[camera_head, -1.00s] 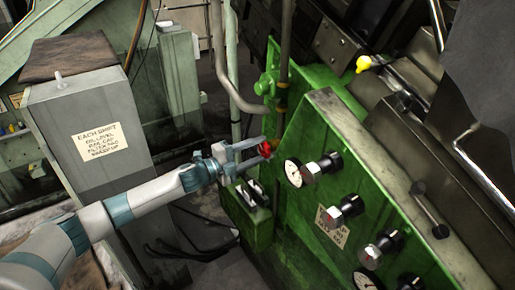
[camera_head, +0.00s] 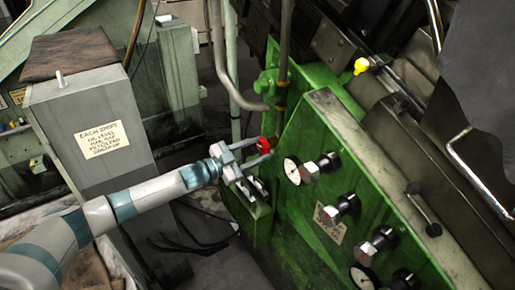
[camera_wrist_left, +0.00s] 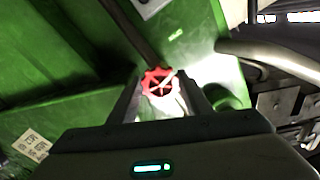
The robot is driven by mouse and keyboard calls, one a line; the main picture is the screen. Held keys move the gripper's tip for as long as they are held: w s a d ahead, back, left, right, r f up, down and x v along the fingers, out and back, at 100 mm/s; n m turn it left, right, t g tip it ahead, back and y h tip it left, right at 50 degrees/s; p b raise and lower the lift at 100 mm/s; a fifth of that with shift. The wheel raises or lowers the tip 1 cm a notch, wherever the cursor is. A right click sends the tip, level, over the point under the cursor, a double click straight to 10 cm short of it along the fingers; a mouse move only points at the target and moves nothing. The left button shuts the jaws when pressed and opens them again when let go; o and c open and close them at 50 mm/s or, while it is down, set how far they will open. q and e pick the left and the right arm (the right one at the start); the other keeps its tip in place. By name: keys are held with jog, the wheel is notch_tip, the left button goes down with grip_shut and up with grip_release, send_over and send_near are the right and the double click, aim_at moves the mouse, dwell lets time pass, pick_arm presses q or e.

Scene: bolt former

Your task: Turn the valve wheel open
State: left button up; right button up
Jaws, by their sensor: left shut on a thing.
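The valve wheel (camera_head: 264,145) is a small red spoked handwheel beside the green machine panel. It also shows in the left wrist view (camera_wrist_left: 159,82), between my fingertips. My left gripper (camera_head: 262,151) reaches it from the left, with its fingers on either side of the wheel. The left gripper also shows in the left wrist view (camera_wrist_left: 160,95), shut on the wheel's rim. The wheel's stem is mostly hidden. My right gripper is not in view.
The green panel (camera_head: 330,170) carries a round gauge (camera_head: 292,169) and several black knobs just right of the wheel. A grey pipe (camera_head: 284,60) runs down behind it. A grey cabinet (camera_head: 75,120) with a paper sign stands at the left, near my arm.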

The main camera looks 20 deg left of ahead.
pick_arm(q)
jog(key=shift+s+f+n, duration=0.1)
jog(key=shift+n, duration=1.4)
jog(key=shift+d, duration=0.1)
jog(key=o, duration=1.1)
jog(key=shift+c, duration=0.2)
